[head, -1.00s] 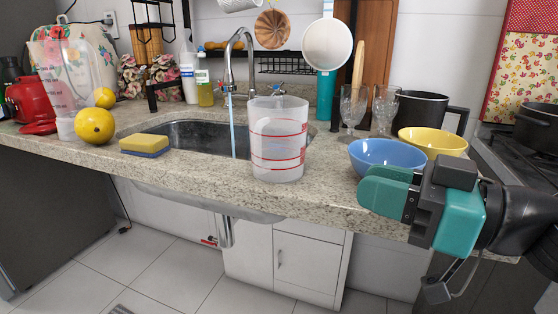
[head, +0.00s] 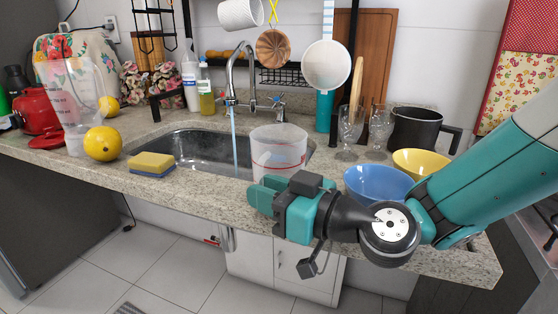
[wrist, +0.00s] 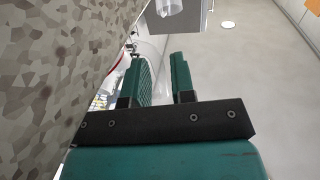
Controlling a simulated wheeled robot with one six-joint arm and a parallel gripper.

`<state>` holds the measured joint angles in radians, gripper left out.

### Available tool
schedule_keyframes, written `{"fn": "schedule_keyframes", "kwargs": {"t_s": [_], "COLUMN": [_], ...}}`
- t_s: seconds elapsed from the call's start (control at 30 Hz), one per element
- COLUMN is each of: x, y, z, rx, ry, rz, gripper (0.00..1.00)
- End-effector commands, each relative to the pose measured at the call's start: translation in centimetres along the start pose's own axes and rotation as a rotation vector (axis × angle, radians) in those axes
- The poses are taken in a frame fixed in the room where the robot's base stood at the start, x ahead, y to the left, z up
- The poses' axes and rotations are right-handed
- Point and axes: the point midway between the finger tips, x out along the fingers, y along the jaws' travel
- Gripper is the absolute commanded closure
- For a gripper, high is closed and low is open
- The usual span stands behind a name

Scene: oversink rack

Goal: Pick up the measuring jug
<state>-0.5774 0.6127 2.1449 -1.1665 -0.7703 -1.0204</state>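The measuring jug (head: 278,143), clear with red markings, stands upright on the counter at the front of the sink. My gripper (head: 262,190) is in front of the jug in the head view, by the counter's front edge, and its fingers cover the jug's lower part. In the wrist view a gap shows between the two teal fingers (wrist: 160,76), so the gripper is open, and I see nothing held. I cannot tell from these views whether a finger touches the jug.
A blue bowl (head: 379,184) stands close behind my wrist, with a yellow bowl (head: 420,162) and glasses (head: 350,128) beyond. The tap (head: 233,75) runs behind the jug. A sponge (head: 152,163) and yellow fruit (head: 103,144) lie left; the counter between sponge and jug is clear.

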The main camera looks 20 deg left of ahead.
Motion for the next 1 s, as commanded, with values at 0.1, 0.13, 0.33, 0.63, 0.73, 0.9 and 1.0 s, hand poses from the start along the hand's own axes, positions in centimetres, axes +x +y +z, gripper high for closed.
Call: {"fn": "schedule_keyframes", "kwargs": {"t_s": [0.1,0.13,0.33,0.63,0.73,0.9,1.0], "x": [1.2,1.3,1.4,1.3,1.3,1.3,1.3], "y": [0.0,0.0,0.0,0.0,0.0,0.0,0.0], "z": [-0.2,-0.2,0.0,-0.1,-0.1,-0.6,-1.6], "rx": [-0.001,-0.001,0.000,-0.001,-0.001,-0.001,-0.004], "ry": [0.001,0.001,0.001,0.001,0.001,0.002,0.004], "rz": [0.000,0.000,0.001,0.001,0.001,0.000,-0.001], "gripper": [0.77,0.77,0.77,1.00,1.00,1.00,1.00]}}
